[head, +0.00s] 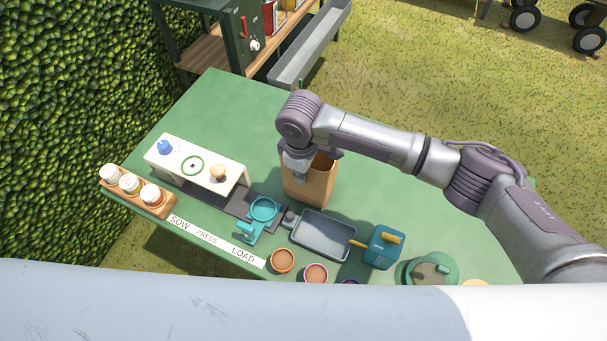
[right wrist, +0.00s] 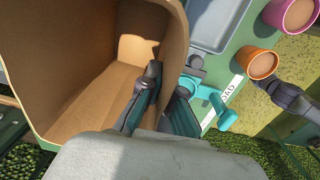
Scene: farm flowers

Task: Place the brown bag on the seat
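The brown bag (head: 309,186) is an open-topped tan box-like bag near the middle of the green table, left of my right arm. My right gripper (head: 297,166) is at its near left rim. In the right wrist view, the bag (right wrist: 85,80) opens toward the camera and looks empty. The gripper (right wrist: 170,85) has one finger inside the bag and one outside, close on its wall. I cannot tell if the bag's base touches the table. A dark strip (head: 238,203) lies before a white-topped unit; I cannot tell if it is the seat.
The white-topped unit (head: 197,165) stands left. The back of the table is clear.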

